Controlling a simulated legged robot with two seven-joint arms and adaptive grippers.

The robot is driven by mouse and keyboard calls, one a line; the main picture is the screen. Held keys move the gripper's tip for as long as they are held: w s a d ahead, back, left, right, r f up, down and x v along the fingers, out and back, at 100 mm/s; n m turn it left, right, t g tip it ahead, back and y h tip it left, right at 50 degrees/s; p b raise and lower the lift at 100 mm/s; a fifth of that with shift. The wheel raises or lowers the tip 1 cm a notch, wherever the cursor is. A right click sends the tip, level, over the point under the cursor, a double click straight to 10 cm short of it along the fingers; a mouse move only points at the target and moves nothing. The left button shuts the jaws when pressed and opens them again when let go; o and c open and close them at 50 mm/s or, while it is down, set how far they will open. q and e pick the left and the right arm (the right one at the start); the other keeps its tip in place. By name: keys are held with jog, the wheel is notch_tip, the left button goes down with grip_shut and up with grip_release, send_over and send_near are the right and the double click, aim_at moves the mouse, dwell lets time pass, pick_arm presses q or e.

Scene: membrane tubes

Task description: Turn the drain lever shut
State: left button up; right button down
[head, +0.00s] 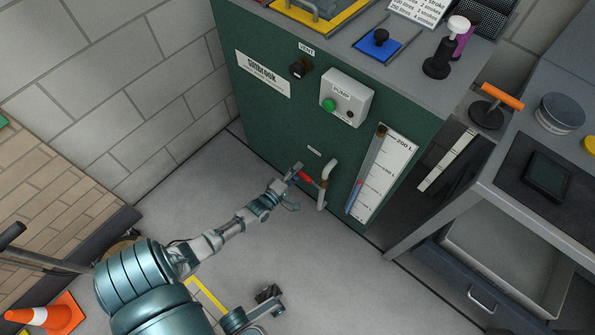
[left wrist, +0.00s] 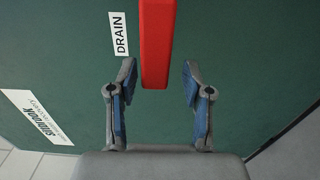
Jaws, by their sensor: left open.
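The red drain lever (head: 305,176) sticks out beside a grey bent pipe (head: 327,175) low on the green cabinet's front. In the left wrist view the lever (left wrist: 157,45) is a straight red bar under the top edge, right of the DRAIN label (left wrist: 119,33). My left gripper (head: 292,180) is at the lever. In the left wrist view my left gripper (left wrist: 159,88) is open. Its fingers stand on either side of the lever's near end, with a gap on both sides. Part of my right arm shows low in the head view; its finger state is unclear.
The green cabinet (head: 255,115) carries a vent knob (head: 299,69), a pump box (head: 346,98) and a level gauge (head: 382,175). A bench with an open drawer (head: 510,260) stands at right. An orange cone (head: 58,315) is at lower left.

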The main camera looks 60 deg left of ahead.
pick_arm(q)
jog(key=v, duration=1.1)
jog(key=shift+s, duration=0.4)
jog(key=shift+f, duration=0.15)
